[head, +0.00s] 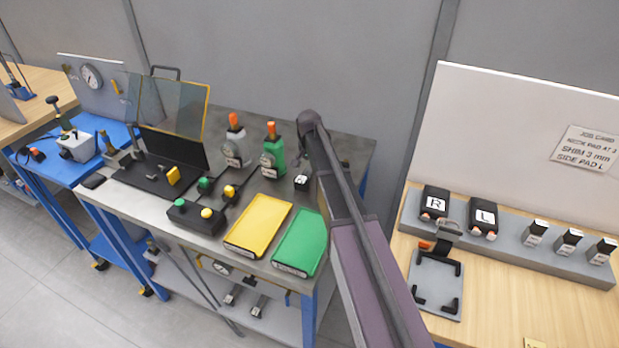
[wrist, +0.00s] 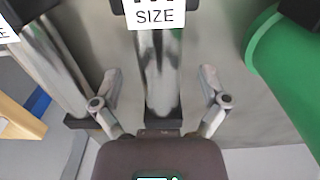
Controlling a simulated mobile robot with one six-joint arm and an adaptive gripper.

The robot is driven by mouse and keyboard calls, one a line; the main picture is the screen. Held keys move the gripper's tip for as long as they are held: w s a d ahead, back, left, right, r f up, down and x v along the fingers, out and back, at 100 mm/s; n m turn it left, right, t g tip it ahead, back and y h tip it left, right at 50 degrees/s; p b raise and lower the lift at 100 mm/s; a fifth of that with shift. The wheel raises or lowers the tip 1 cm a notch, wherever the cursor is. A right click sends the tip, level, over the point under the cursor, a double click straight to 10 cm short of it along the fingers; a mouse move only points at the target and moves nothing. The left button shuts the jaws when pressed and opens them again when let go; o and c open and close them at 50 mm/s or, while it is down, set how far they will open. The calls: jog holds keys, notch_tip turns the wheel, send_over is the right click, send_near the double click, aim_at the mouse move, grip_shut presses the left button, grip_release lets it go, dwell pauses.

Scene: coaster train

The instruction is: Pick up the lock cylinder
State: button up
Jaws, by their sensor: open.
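In the wrist view my gripper (wrist: 160,73) is open, one finger on each side of a shiny metal bar-like piece (wrist: 158,75) with a dark end and a white tag reading SIZE. This looks like a lock cylinder, but its full shape is cut off. I see no contact, and the height gap cannot be told. A second similar shiny piece (wrist: 55,62) lies to its left, partly tagged. In the head view a small dark piece with a white tag (head: 302,181) shows beside my arm's end on the grey bench. My fingers are hard to make out there.
A green bottle (head: 273,155) stands close to the gripper, also at right in the wrist view (wrist: 285,85). A grey bottle (head: 236,148), yellow tray (head: 258,225) and green tray (head: 299,243) share the bench. A wooden bench (head: 500,290) with a fixture is at right.

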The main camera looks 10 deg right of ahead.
jog(key=shift+f+b, duration=0.35)
jog(key=shift+f, duration=0.25)
grip_shut()
dwell(0.3)
